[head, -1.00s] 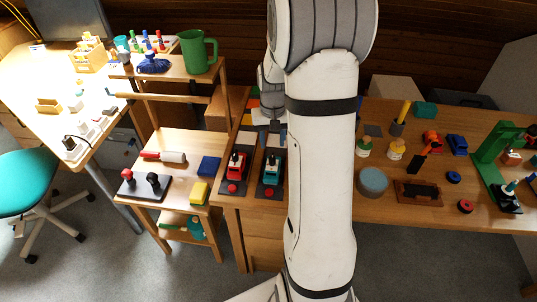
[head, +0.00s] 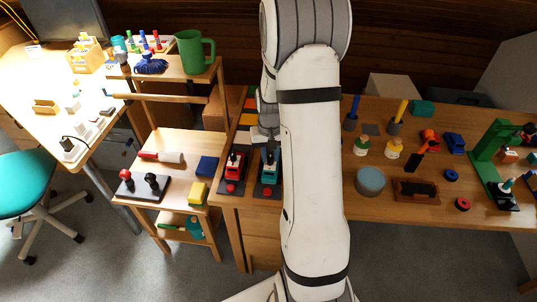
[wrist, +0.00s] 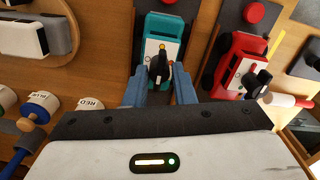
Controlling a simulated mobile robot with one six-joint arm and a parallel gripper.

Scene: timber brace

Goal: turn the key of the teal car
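The teal car (head: 271,173) sits on a dark base plate on the wooden table, beside the red car (head: 235,166). In the wrist view the teal car (wrist: 165,27) carries a black key (wrist: 157,66) standing up at its near end. My gripper (wrist: 160,88) is open, with one blue finger on each side of the key and a gap to it on both sides. In the head view my gripper (head: 265,135) is just behind the teal car, and my arm hides part of that area.
The red car (wrist: 237,62) with its own black key is close to the right in the wrist view. Spools (wrist: 42,105) with labels lie to the left. A red button (head: 266,191) is on the teal car's plate. A round grey-blue disc (head: 371,181) stands farther right.

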